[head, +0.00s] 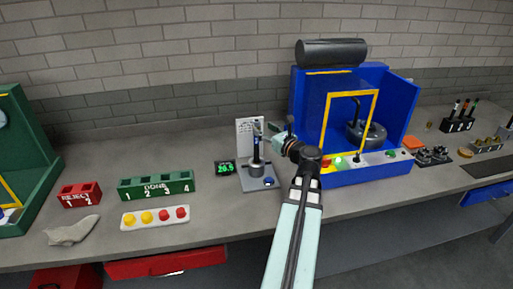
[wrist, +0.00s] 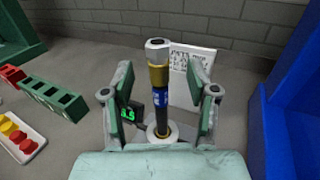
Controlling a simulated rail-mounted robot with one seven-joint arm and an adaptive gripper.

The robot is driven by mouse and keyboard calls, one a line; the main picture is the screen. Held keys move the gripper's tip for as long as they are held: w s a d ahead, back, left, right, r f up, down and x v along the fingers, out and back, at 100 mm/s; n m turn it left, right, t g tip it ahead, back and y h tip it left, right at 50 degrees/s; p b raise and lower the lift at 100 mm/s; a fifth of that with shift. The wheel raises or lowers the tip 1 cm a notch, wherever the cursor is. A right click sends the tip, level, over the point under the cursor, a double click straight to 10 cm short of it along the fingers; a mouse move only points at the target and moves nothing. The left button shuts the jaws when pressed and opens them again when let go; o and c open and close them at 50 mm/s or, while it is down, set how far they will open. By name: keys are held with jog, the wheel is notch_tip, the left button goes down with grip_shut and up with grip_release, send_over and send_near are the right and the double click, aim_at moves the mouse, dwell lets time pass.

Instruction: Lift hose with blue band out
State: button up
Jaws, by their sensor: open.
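The hose with the blue band (wrist: 160,97) stands upright in a round holder (wrist: 162,134) on a grey stand. It has a silver hex end and a brass collar above the blue band, with a black length below. In the head view the hose (head: 256,146) stands on the small grey stand (head: 262,183) in front of a white sign. My gripper (wrist: 159,95) is open, with one green-padded finger on each side of the hose and a visible gap to each. In the head view my gripper (head: 271,133) is close to the hose's right side.
A small display (head: 225,168) with green digits sits left of the stand. The blue machine (head: 396,110) with a yellow frame rises close on the right. A green DONE rack (head: 156,187) and a red REJECT rack (head: 79,195) are at left.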

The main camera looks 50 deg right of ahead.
aim_at(259, 125)
jog(key=p+x, duration=0.2)
jog(key=x, duration=0.2)
jog(key=shift+w+r, duration=0.1)
jog(key=shift+w, duration=0.45)
grip_shut()
